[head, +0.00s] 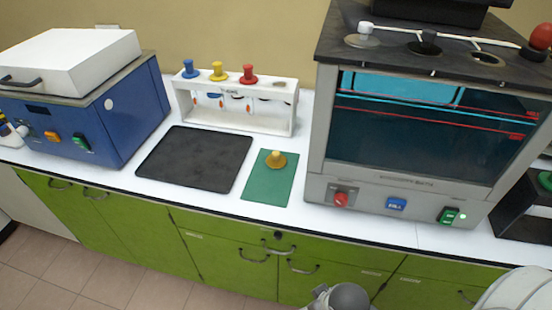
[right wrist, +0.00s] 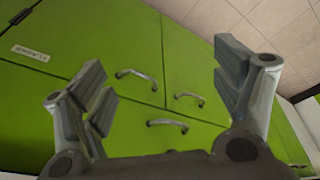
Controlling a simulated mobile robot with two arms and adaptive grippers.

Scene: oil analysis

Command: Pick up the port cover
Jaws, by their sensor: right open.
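A small brass-coloured knobbed piece with a round base (head: 276,160) stands upright on the green mat (head: 265,190) on the white counter. A pale knob on a round disc (head: 362,38) sits at one port on top of the grey bath machine (head: 316,150). I cannot tell for certain which of these is the port cover. My right gripper (right wrist: 160,92) is open and empty, in front of the green cabinet doors, with none of these pieces in its view. My left gripper is not in view.
A black mat (head: 195,158) lies left of the green mat. Behind them stands a white rack (head: 240,120) with blue, yellow and red stoppers. A blue machine (head: 115,120) stands at left. Green drawers with handles (head: 253,256) are below the counter edge.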

